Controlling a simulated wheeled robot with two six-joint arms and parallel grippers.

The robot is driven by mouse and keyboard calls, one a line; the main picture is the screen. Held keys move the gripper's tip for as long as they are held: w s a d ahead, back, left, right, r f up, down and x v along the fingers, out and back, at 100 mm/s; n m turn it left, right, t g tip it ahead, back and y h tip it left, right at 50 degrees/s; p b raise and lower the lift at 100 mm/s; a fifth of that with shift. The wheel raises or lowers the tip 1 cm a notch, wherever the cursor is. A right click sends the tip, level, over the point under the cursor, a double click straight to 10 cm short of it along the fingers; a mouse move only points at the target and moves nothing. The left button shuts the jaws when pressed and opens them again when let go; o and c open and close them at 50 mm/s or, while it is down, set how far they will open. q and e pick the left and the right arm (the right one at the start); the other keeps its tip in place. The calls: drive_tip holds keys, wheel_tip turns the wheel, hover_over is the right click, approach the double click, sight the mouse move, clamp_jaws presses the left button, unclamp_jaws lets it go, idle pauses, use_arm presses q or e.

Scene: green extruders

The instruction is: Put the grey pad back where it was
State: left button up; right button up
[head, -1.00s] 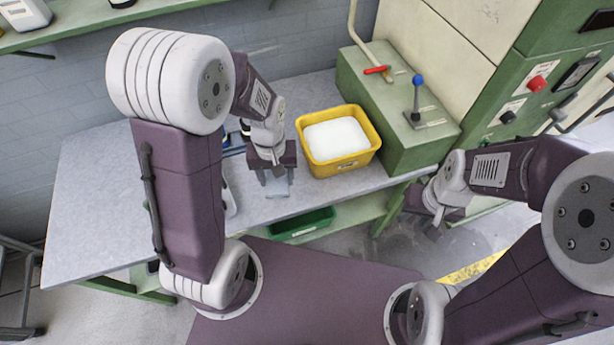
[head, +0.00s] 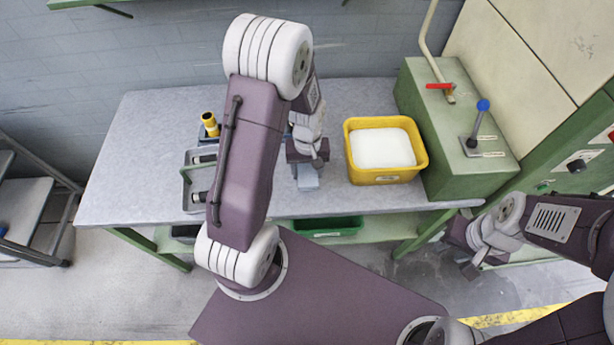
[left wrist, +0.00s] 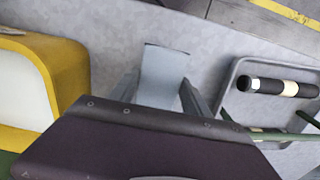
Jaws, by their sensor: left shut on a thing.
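The grey pad (head: 306,181) is a small flat pale grey piece over the worktable's front half, left of the yellow bin. My left gripper (head: 307,172) is shut on it. In the left wrist view the pad (left wrist: 163,72) juts out between the two fingers (left wrist: 160,95). I cannot tell whether the pad touches the tabletop or hangs just above it. My right gripper (head: 470,264) is off the table at the right, low beside the green cabinet. Its finger gap is not clear.
The yellow bin (head: 388,178) with white contents stands right of the left gripper. A grey tray (left wrist: 233,78) with black cylinders lies on the other side, partly behind my arm in the head view. A green lever box (head: 440,150) bounds the right end. The table's left end is clear.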

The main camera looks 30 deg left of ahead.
sight(307, 178)
use_arm(q)
drive_tip(key=shift+w+a+f, duration=0.15)
drive_tip(key=shift+w+a, duration=0.05)
drive_tip(key=shift+a, duration=0.05)
wheel_tip(307, 178, down, 4)
drive_tip(key=shift+s+d+r, duration=0.1)
drive_tip(key=shift+r, duration=0.05)
drive_tip(key=shift+f, duration=0.2)
drive_tip(key=o, duration=1.6)
drive_tip(key=shift+f, duration=0.15)
